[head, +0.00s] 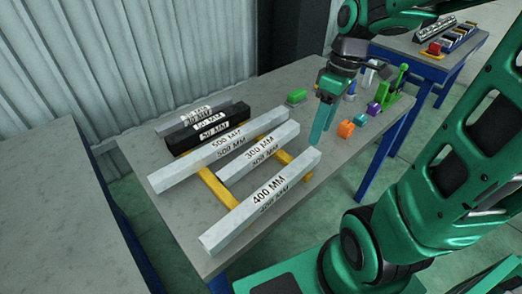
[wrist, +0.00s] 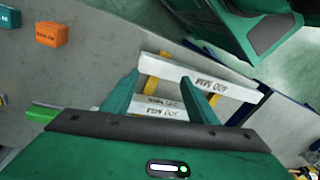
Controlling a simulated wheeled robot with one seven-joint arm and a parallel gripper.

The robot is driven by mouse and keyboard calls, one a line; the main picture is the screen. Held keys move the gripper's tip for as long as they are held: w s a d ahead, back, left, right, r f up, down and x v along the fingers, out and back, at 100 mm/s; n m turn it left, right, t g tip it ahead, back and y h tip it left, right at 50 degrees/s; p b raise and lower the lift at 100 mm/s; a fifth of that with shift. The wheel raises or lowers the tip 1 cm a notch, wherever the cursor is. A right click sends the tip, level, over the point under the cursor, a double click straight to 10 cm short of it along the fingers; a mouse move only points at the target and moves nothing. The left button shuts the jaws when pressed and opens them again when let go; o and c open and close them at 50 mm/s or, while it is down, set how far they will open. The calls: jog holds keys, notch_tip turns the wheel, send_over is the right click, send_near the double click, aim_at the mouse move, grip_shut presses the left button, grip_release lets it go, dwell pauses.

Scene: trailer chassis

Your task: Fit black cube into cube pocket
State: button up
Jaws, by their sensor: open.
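I cannot make out a black cube or a cube pocket for certain in either view. The only clearly black piece on the table is a long dark bar (head: 184,140) behind the grey bars in the head view. My gripper (head: 319,140) points down over the table, right of the grey bars and left of a small orange block (head: 346,129). In the wrist view its two green fingers (wrist: 160,78) are spread apart with nothing held between them. The orange block also shows in the wrist view (wrist: 51,36), at the upper left.
Grey bars marked 400 MM (head: 240,218), 300 MM (head: 240,166) and 500 MM (head: 185,174) lie with yellow crosspieces (head: 220,188). The front-left tabletop is bare.

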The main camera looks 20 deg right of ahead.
aim_at(262, 145)
jog(key=w+a+f+n, duration=0.1)
jog(key=w+a+n, duration=0.1)
jog(key=w+n, duration=0.1)
jog(key=w+a+f+n+y, duration=0.1)
jog(key=w+a+n, duration=0.2)
jog(key=n, duration=0.3)
jog(key=w+a+f+n+g+y, duration=0.1)
jog(key=w+a+n, duration=0.2)
jog(key=w+n, duration=0.2)
jog(key=shift+w+a+f+n, duration=0.1)
jog(key=shift+a+f+n, duration=0.1)
jog(key=shift+n, duration=0.2)
jog(key=x, duration=1)
jog(key=shift+a+f, duration=0.15)
jog(key=shift+a, duration=0.2)
jog(key=c, duration=1.3)
jog(key=shift+y, duration=0.3)
grip_shut()
